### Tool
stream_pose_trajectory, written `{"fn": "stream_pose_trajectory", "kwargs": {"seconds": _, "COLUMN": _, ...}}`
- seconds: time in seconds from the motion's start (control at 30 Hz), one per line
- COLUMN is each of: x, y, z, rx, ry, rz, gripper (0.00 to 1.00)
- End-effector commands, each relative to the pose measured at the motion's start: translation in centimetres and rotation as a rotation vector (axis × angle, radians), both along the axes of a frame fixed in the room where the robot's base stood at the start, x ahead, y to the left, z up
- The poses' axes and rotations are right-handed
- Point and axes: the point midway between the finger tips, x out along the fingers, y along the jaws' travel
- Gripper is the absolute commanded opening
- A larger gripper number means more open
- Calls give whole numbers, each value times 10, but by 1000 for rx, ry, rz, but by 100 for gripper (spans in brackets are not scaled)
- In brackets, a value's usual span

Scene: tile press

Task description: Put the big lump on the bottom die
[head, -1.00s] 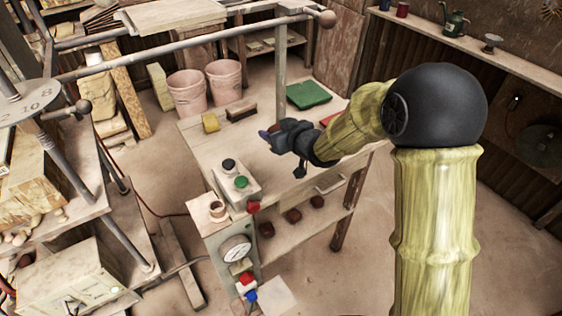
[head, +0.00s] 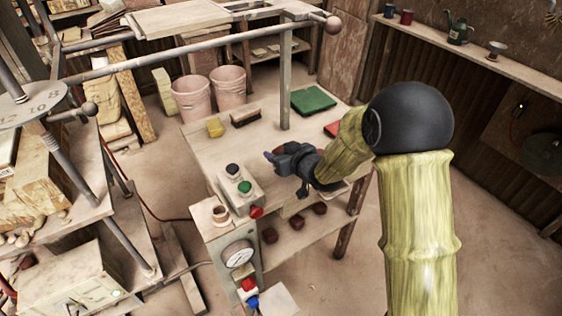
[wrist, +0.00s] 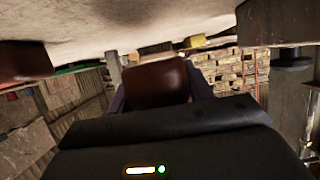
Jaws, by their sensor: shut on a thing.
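My gripper (head: 270,156) reaches over the wooden bench from the right, near the control box. In the wrist view, my gripper (wrist: 155,85) is shut on a dark red-brown lump (wrist: 158,83), which sits between the two fingers. In the head view I cannot make out the held lump at the fingertips. Several smaller-looking dark red lumps (head: 302,222) lie on the shelf under the bench. I cannot tell the bottom die with certainty in either view.
The bench (head: 215,150) carries a control box (head: 240,190), a yellow block (head: 214,127), a brush (head: 245,117) and a green slab (head: 313,100). A post (head: 285,85) with a long bar rises beside my gripper. Pink buckets (head: 192,98) stand behind.

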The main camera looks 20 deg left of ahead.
Motion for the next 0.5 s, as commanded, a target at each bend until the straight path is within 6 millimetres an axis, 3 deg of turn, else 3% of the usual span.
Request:
{"fn": "stream_pose_trajectory", "kwargs": {"seconds": 0.2, "x": 0, "y": 0, "z": -35, "rx": -1, "ry": 2, "rz": 1, "gripper": 21}}
{"fn": "stream_pose_trajectory", "kwargs": {"seconds": 0.5, "x": 2, "y": -3, "z": -38, "rx": 1, "ry": -1, "rz": -5, "gripper": 21}}
